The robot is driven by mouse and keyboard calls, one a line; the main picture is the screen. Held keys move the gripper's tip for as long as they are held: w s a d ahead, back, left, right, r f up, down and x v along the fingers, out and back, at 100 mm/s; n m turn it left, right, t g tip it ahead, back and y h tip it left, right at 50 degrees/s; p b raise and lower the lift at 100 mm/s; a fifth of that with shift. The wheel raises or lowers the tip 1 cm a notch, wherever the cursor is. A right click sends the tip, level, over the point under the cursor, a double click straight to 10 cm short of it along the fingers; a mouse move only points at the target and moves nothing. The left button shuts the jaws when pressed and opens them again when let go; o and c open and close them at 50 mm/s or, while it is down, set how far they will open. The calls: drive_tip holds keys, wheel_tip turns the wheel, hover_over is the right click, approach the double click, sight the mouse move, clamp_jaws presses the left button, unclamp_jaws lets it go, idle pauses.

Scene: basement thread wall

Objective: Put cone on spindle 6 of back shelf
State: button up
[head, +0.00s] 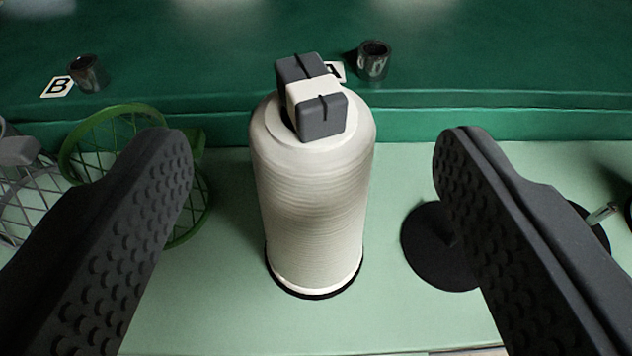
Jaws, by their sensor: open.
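A white thread cone (312,210) stands upright in the middle of the head view, on a round black base on a light green surface. A dark grey block with a white band (315,95) sits at its top. My gripper (314,150) is open, with one dark studded finger on each side of the cone. Both fingers are apart from the cone in the picture. Whether the cone stands between the fingertips in depth, I cannot tell. No number 6 label shows.
A green wire basket (72,158) stands at left beside a grey mesh one (25,195). A round black base (425,255) lies at right, partly behind my finger. On the dark green ledge are two short dark cylinders (90,73) (374,60) near labels B (57,87) and A (337,70).

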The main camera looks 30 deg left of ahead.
drive_tip(key=v, duration=0.7)
drive_tip(key=w+d+r+m+t+h, duration=0.1)
drive_tip(key=w+d+r, duration=0.2)
drive_tip(key=d+r, duration=0.7)
drive_tip(key=w+d+r+m+t+h, duration=0.15)
drive_tip(key=w+d+r, duration=0.35)
drive_tip(key=r, duration=0.9)
drive_tip(key=s+d+r+m+h, duration=0.1)
drive_tip(key=s+d+r+h, duration=0.1)
drive_tip(key=s+d+r, duration=0.4)
drive_tip(key=s+d+r+m+h, duration=0.2)
drive_tip(key=s+d+r, duration=0.4)
drive_tip(key=d+r, duration=0.5)
drive_tip(key=shift+r+h, duration=0.35)
drive_tip(key=shift+r, duration=0.4)
drive_tip(key=shift+m, duration=0.25)
